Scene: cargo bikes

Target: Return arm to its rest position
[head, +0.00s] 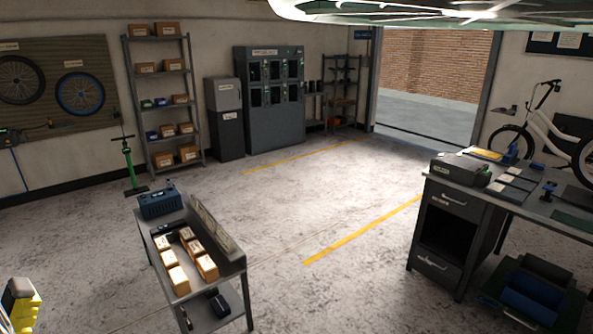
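My gripper is not in view in the head view, and no arm can be made out with certainty. A pale, glossy shape cuts across the top edge right of centre; I cannot tell what it is. I cannot see what posture the arm has or whether it holds anything.
A grey cart (234,262) with small cardboard boxes and a blue case (161,203) stands front left. A workbench (440,232) with drawers stands right, near a white bicycle (543,125). Shelves (128,75) and lockers (246,124) line the back. Floor (340,205) between is clear.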

